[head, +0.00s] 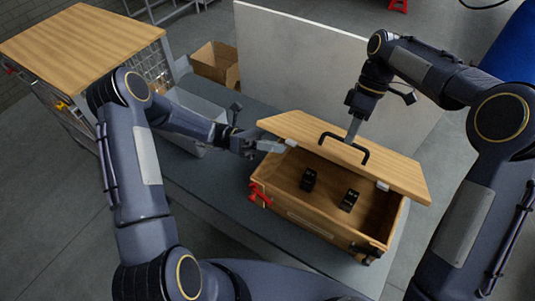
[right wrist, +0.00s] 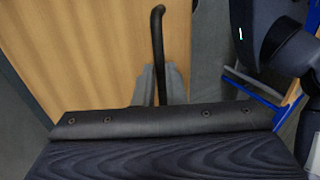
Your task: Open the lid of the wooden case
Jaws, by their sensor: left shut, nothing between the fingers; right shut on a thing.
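The wooden case (head: 300,214) sits on a grey table. Its lid (head: 395,172) is partly raised and tilted, with the front side open and the inside showing. A dark handle (head: 364,155) stands on the lid's top. My right gripper (head: 351,135) is shut on this handle from above. In the right wrist view the handle (right wrist: 157,40) runs up from between the grey fingers (right wrist: 153,85), with the wooden lid (right wrist: 95,50) behind. My left gripper (head: 278,146) is shut and empty at the lid's left end; I cannot tell whether it touches the lid.
Two small black objects (head: 308,180) (head: 349,200) are inside the case. A red latch (head: 260,195) is at its front left corner. A white panel (head: 300,60) stands behind the table (head: 225,185). A cardboard box (head: 213,62) and a wood-topped cabinet (head: 80,40) are at the back left.

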